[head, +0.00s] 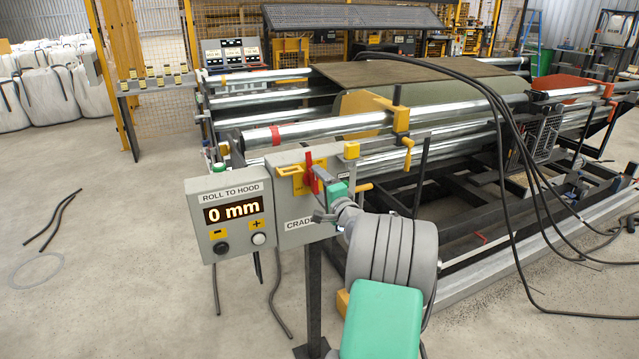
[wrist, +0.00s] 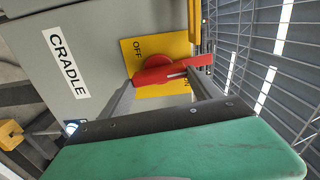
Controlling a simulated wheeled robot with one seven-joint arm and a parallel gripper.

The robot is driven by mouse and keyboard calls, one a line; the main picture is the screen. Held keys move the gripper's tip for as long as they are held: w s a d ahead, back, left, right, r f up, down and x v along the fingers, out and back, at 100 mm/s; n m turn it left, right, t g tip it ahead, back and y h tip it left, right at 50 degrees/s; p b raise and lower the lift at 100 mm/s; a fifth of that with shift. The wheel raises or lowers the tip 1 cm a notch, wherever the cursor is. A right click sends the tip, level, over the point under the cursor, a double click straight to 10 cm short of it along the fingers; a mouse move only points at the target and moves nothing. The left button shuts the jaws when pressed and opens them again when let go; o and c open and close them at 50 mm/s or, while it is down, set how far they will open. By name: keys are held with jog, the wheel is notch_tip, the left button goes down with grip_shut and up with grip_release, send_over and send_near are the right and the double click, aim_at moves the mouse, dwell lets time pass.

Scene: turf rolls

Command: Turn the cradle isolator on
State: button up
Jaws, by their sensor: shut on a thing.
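The cradle isolator is a red rotary handle (head: 310,178) on a yellow plate (head: 287,180), fixed to a grey box lettered CRADLE. The handle stands roughly upright in the head view. In the wrist view the red handle (wrist: 165,70) points to the right, away from the word OFF on the yellow plate (wrist: 130,50). A second label beyond the handle is mostly hidden by a finger. My gripper (head: 324,190) is at the handle, and it also shows in the wrist view (wrist: 163,82), its grey fingers shut on the handle. Part of the grip is hidden.
A grey ROLL TO HOOD panel (head: 236,186) reading 0 mm adjoins the box's left side. The roller machine (head: 330,125) stands behind, with black cables (head: 510,150) hanging at right. The floor at left is open, with loose hoses (head: 58,215).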

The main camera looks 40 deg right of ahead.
jog(key=shift+f+m, duration=0.1)
jog(key=shift+m, duration=0.4)
jog(key=o, duration=1.4)
jog(key=b+v, duration=0.1)
jog(key=v, duration=0.6)
jog(key=shift+s+a, duration=0.15)
jog(key=shift+s, duration=0.25)
